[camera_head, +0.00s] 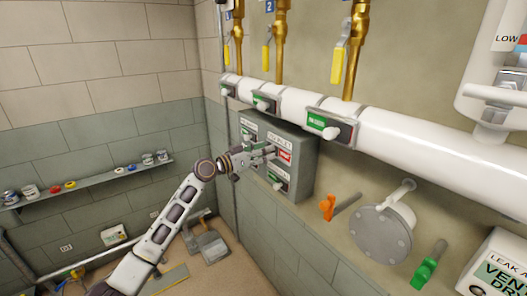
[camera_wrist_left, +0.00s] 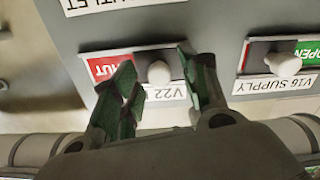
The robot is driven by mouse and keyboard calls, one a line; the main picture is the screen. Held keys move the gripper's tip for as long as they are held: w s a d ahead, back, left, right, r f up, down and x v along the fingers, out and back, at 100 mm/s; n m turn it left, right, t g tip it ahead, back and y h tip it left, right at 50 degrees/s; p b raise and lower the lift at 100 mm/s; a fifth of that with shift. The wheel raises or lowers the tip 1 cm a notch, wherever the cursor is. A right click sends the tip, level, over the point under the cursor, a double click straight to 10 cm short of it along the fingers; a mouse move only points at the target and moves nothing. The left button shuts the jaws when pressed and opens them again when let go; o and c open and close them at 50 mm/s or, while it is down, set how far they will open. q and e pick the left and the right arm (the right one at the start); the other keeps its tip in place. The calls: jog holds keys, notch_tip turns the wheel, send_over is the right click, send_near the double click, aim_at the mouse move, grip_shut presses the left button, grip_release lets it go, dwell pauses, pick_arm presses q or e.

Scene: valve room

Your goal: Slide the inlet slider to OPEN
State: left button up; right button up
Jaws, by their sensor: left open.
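The inlet slider sits on the grey valve box (camera_head: 302,150) on the right wall, under a label reading V22, partly covered. Its pale round knob (camera_wrist_left: 159,73) shows in the left wrist view, which is upside down. A red SHUT panel (camera_wrist_left: 108,67) shows beside the knob; it also shows in the head view (camera_head: 285,156). My left gripper (camera_wrist_left: 157,60) is open, with one finger on each side of the knob. I cannot tell whether a finger touches it. The gripper (camera_head: 264,155) hides the knob in the head view. My right gripper is out of view.
The V16 SUPPLY slider (camera_wrist_left: 284,64) beside it shows green OPEN. Another slider (camera_head: 277,181) sits lower on the box. A white pipe (camera_head: 400,134) runs above. An orange handle (camera_head: 327,207) and a grey flange (camera_head: 381,235) stick out to the right.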

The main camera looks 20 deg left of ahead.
pick_arm(q)
grip_shut()
dwell(0.4)
